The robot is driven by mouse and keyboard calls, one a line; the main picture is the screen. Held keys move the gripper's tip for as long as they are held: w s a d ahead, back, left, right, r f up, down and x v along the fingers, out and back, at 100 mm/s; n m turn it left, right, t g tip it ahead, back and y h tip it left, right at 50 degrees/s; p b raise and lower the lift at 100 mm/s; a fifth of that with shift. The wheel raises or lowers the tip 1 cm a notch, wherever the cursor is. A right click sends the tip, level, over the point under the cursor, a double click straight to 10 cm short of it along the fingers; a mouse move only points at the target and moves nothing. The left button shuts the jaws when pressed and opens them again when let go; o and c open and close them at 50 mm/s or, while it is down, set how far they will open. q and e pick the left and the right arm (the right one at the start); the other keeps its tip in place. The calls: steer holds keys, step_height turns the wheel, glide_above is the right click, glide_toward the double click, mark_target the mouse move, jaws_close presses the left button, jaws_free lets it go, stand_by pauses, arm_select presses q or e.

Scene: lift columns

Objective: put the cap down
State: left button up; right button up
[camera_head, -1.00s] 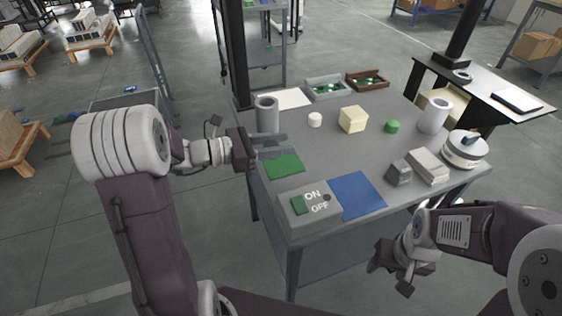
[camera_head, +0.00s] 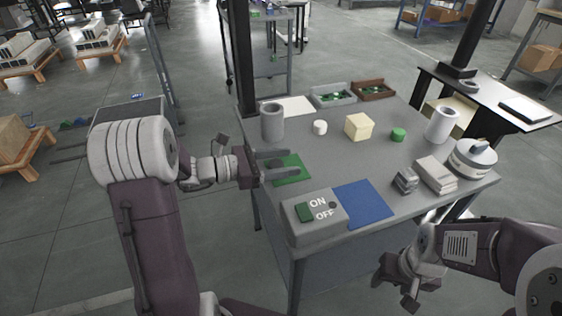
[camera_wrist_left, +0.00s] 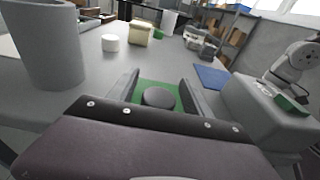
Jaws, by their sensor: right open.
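A dark round cap (camera_head: 276,163) sits on the green mat (camera_head: 294,173) at the table's near left. In the left wrist view the cap (camera_wrist_left: 159,97) lies between the two fingers, with green mat visible on both sides of it. My left gripper (camera_head: 281,164) is open around the cap, its fingers apart from it and low over the mat. My right gripper (camera_head: 394,294) is open and empty, off the table's near right edge.
A grey ON/OFF box (camera_head: 315,222) and a blue mat (camera_head: 362,204) are at the near edge. A grey cylinder (camera_head: 272,122) stands behind my left gripper. A white cylinder (camera_head: 320,128), yellow block (camera_head: 359,127) and green cylinder (camera_head: 398,135) stand farther back.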

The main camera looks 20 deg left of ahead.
arm_select(q)
steer(key=p+v, duration=0.2)
steer(key=v, duration=1)
steer(key=shift+p, duration=0.35)
